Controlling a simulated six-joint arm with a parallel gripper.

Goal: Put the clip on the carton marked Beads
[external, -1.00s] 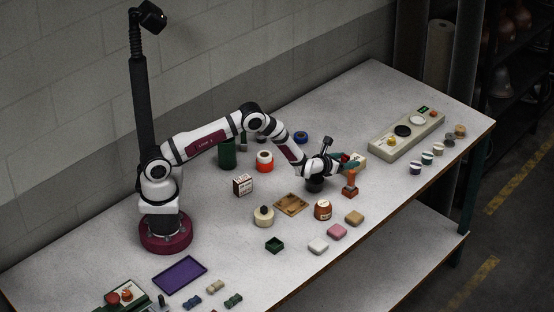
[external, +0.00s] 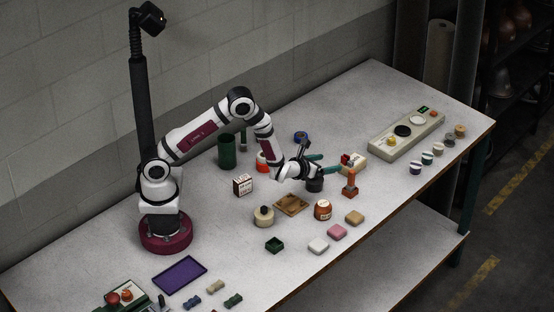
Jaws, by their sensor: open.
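A cream carton (external: 355,164) stands right of the table's middle, with a small red piece (external: 346,158) at its upper left. The red piece may be the clip; it is too small to be sure. A white carton (external: 243,186) with dark and red print stands left of the middle. Neither carton's marking is readable, so I cannot tell which says Beads. Nothing shows between the fingers.
A dark round pot (external: 315,185) is below my gripper, and an orange stamp-like object (external: 350,184) stands in front of the cream carton. A brown jar (external: 323,210), a wooden tray (external: 280,207) and a green cylinder (external: 227,152) are nearby. A control panel (external: 425,123) lies at the right.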

